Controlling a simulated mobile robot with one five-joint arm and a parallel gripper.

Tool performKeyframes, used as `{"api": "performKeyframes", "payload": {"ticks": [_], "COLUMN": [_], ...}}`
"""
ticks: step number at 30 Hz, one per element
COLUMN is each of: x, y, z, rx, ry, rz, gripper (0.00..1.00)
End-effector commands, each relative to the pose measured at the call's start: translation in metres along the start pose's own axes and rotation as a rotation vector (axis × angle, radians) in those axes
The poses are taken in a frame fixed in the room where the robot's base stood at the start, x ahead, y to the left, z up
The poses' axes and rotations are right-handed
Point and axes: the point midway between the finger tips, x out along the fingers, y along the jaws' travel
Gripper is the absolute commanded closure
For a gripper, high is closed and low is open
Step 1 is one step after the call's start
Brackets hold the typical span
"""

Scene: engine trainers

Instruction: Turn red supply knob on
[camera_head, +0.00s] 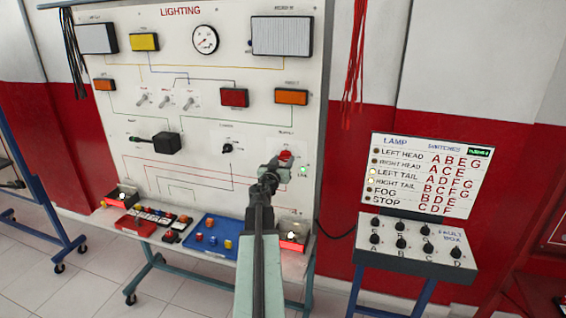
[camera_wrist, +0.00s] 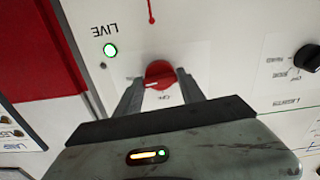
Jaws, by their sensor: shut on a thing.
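The red supply knob (camera_wrist: 159,72) is on the white lighting panel, between the two fingers of my gripper (camera_wrist: 160,78) in the wrist view. The fingers are shut on its sides. A white mark shows on the knob's lower left edge in that view, and small lettering lies just below it. In the head view the red knob (camera_head: 285,155) shows just beyond my gripper (camera_head: 275,168), at the panel's lower right.
A black knob (camera_wrist: 308,58) is on the panel to the right in the wrist view. Below the panel a shelf holds a blue tray (camera_head: 222,250) and a red bin (camera_head: 290,244). A fault box (camera_head: 415,245) with several black knobs stands at right.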

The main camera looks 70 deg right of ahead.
Motion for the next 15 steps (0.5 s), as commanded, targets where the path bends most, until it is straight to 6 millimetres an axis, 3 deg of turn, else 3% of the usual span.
{"api": "performKeyframes", "payload": {"ticks": [15], "x": [-0.0008], "y": [0.0005], "z": [0.0009], "rx": [0.104], "ry": [-0.001], "rz": [0.001], "gripper": [0.94]}}
